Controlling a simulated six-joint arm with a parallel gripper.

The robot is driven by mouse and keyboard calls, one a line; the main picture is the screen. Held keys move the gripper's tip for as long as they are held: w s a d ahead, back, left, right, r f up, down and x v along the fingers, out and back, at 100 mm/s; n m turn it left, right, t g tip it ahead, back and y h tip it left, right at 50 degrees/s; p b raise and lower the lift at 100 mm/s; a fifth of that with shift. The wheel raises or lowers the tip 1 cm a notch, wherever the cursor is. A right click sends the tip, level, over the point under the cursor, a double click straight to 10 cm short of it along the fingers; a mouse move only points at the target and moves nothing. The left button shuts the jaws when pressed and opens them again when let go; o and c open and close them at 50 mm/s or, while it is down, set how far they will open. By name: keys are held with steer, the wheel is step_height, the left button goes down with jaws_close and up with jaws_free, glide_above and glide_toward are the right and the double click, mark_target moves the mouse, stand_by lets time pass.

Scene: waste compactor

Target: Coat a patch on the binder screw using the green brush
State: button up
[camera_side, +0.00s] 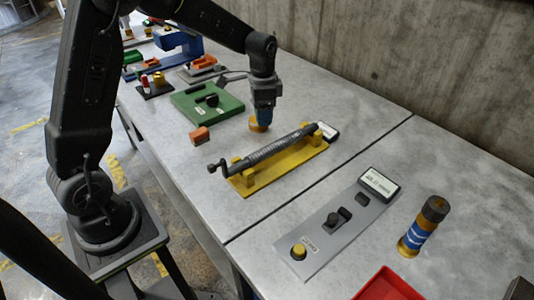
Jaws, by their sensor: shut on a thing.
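The binder screw (270,148) is a dark grey threaded rod with a crank at its left end. It lies across yellow supports on a yellow base (262,183). My gripper (264,107) points down just behind the screw, apart from it. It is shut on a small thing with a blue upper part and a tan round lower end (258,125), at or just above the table. This may be the brush, but I cannot make out green on it. The fingertips are too small to see clearly.
A green plate (207,101) with a black part lies left of my gripper. An orange block (199,136) sits in front of it. A grey panel (320,235), a blue-and-gold cylinder (422,225) and a red tray (388,287) are at right. Several items crowd the far end.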

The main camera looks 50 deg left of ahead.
mark_target(296, 132)
steer(key=s+d+r+n, duration=0.5)
steer(key=s+d+r, duration=0.1)
steer(key=s+d, duration=0.1)
steer(key=shift+w+a+f, duration=0.1)
steer(key=shift+w+f, duration=0.05)
steer(key=shift+f, duration=3.3)
steer(key=shift+w+f, duration=0.2)
steer(key=shift+f, duration=0.25)
steer(key=shift+w+f, duration=0.2)
steer(key=shift+f, duration=0.25)
steer(key=shift+c, duration=0.4)
steer(key=shift+w, duration=6)
steer(key=shift+s, duration=6.5)
steer(key=shift+w+r, duration=0.1)
steer(key=shift+r, duration=4.15)
